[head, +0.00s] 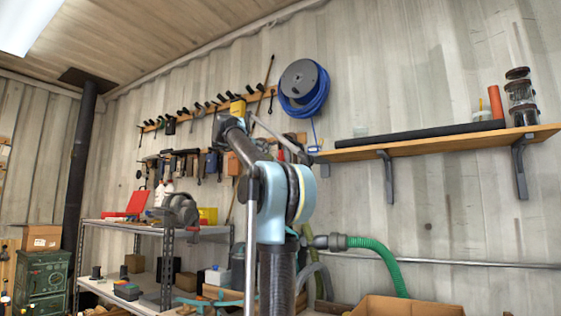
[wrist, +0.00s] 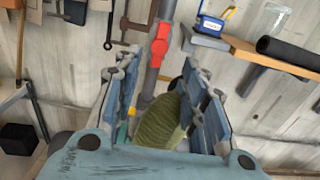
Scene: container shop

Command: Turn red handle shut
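The red handle (wrist: 160,43) is on a grey vertical pipe (wrist: 152,85) against the wall, in the upper middle of the wrist view. It appears to lie roughly along the pipe. My gripper (wrist: 158,72) is open, with its blue fingers spread left and right. The handle shows beyond the gap between the fingertips, and no contact with it is visible. In the head view my arm blocks the middle, and I cannot clearly make out the gripper or the handle there.
An olive-green hose (wrist: 160,122) shows between the fingers. A wooden shelf (head: 440,146) on brackets juts from the wall at right. A metal rack (head: 150,228) stands at left. A green hose (head: 384,262) and a cardboard box (head: 408,306) are at lower right.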

